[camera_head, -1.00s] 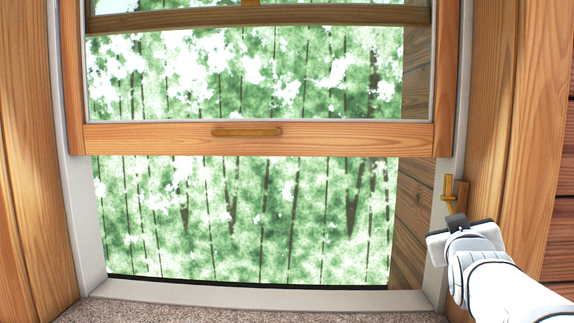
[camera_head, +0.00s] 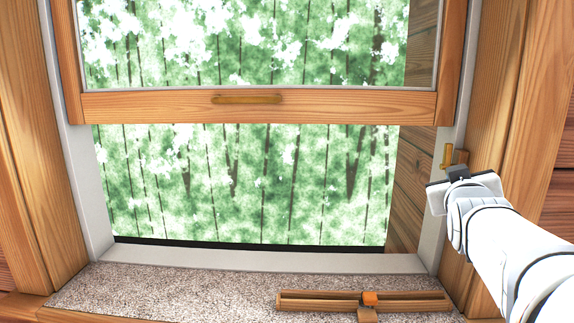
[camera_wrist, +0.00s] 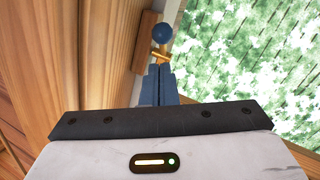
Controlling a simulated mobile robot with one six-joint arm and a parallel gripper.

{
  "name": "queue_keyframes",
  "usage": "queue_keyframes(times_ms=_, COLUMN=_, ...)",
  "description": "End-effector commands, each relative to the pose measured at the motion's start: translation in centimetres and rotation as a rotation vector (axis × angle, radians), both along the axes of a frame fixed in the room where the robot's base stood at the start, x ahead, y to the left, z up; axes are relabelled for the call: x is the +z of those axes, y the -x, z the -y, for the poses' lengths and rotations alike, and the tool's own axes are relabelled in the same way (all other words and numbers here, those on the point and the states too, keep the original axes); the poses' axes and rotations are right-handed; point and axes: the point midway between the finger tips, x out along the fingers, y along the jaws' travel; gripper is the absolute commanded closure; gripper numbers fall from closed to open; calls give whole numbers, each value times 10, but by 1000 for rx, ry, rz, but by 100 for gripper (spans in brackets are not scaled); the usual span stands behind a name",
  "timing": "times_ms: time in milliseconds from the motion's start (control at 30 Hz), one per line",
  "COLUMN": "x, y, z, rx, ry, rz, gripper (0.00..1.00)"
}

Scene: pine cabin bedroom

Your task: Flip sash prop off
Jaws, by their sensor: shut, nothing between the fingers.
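The sash prop, a small brass lever (camera_head: 448,156) on a wooden block (camera_head: 460,157), is on the right window jamb, just below the raised sash (camera_head: 260,106). In the wrist view the brass piece (camera_wrist: 160,58) sticks out from its wooden block (camera_wrist: 143,55), with a blue ball (camera_wrist: 163,32) just beyond it. My gripper (camera_head: 457,172) is just below the prop in the head view. In the wrist view its blue fingers (camera_wrist: 158,82) are together and empty, with tips close to the brass piece; I cannot tell whether they touch.
The window opening below the sash is clear, with trees outside. A brass-coloured pull (camera_head: 246,99) is on the sash's lower rail. A wooden rail with an orange knob (camera_head: 370,298) lies along the front of the speckled sill (camera_head: 190,290). The wooden frame (camera_head: 500,120) stands close beside my arm.

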Motion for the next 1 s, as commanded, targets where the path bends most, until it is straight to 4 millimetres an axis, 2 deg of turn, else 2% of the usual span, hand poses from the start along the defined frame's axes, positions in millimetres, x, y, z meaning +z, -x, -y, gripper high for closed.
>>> queue_keyframes(times_ms=33, x=17, y=0, z=0, rx=-1, ry=1, rz=1, gripper=100)
queue_keyframes(times_ms=300, x=58, y=1, z=1, rx=-2, ry=0, rz=1, gripper=100)
queue_keyframes(times_ms=433, x=65, y=1, z=1, rx=-2, ry=0, rz=1, gripper=100)
queue_keyframes(times_ms=800, x=66, y=1, z=1, rx=-2, ry=0, rz=1, gripper=100)
queue_keyframes(times_ms=867, x=72, y=1, z=1, rx=-2, ry=0, rz=1, gripper=100)
queue_keyframes(times_ms=1000, x=98, y=1, z=1, rx=-2, ry=0, rz=1, gripper=100)
